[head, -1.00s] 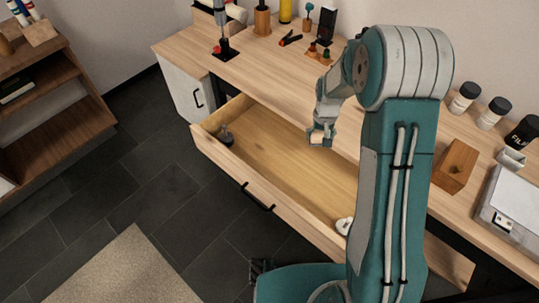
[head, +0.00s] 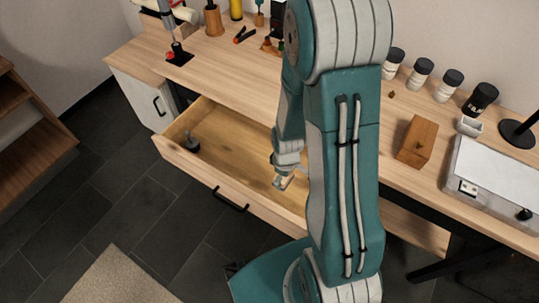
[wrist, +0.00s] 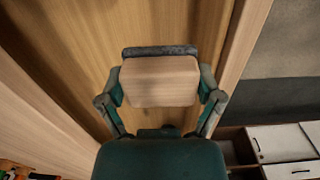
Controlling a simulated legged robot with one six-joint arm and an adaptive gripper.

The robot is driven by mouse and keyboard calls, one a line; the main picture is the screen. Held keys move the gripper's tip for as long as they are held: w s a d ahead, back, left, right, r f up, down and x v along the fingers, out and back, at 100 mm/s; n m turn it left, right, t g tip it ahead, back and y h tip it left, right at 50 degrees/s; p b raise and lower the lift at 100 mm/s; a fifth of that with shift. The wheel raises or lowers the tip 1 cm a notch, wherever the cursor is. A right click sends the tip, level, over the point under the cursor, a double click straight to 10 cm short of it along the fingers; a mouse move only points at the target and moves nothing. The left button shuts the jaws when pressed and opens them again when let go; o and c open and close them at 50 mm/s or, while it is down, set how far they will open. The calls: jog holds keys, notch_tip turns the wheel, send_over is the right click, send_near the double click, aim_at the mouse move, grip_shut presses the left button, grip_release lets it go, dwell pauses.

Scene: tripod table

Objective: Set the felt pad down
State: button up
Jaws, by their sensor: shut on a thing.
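My gripper (head: 284,178) hangs over the open wooden drawer (head: 200,176), toward its right part in the head view. In the wrist view my gripper (wrist: 160,88) is shut on a pale wood block with a dark grey layer along its far edge, which looks like the felt pad (wrist: 160,82). In the head view only a small light part of the pad shows at my fingertips. The drawer floor (wrist: 105,25) lies beyond the pad in the wrist view. I cannot tell whether they touch.
A small dark grey object (head: 191,143) stands in the drawer's left end. My arm hides the drawer's right end. On the tabletop are a wooden block (head: 417,141), several jars (head: 420,73) and a grey case (head: 490,185). The middle of the drawer looks bare.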

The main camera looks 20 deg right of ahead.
jog(key=shift+s+f, duration=0.1)
jog(key=shift+s, duration=0.2)
jog(key=w+a+f, duration=0.4)
jog(key=w+f, duration=0.1)
jog(key=w, duration=0.4)
send_over(256, 175)
notch_tip(256, 175, down, 4)
jog(key=shift+s+f, duration=0.15)
jog(key=shift+f, duration=0.05)
jog(key=shift+w+a+f, duration=0.1)
jog(key=shift+w+f, duration=0.1)
jog(key=shift+f, duration=1.55)
jog(key=o, duration=1)
jog(key=shift+f, duration=0.1)
jog(key=shift+c, duration=0.2)
